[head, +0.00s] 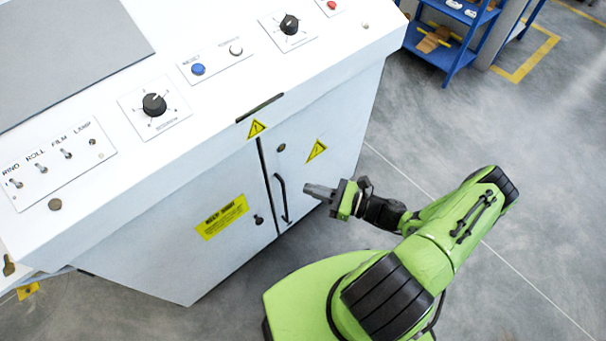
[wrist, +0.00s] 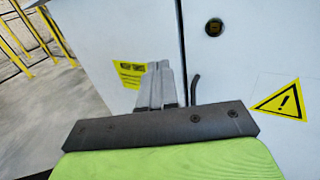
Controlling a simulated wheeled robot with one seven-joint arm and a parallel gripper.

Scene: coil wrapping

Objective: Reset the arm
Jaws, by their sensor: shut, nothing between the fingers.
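My gripper (head: 320,191) is at the end of my green arm, in front of the white control cabinet (head: 205,215) in the head view. Its fingers point left toward the cabinet doors and are shut with nothing between them. In the wrist view my gripper (wrist: 155,85) shows its grey fingers close together, in front of the cabinet face. The black door handle (head: 282,198) is just left of the fingertips in the head view. Whether they touch the cabinet cannot be told.
The cabinet's sloped top carries a blue button (head: 198,69), black knobs (head: 154,104) and several toggle switches (head: 41,169). Yellow warning labels (head: 222,217) are on its front. A blue shelf (head: 445,40) stands at the back right. The grey floor (head: 400,130) between is clear.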

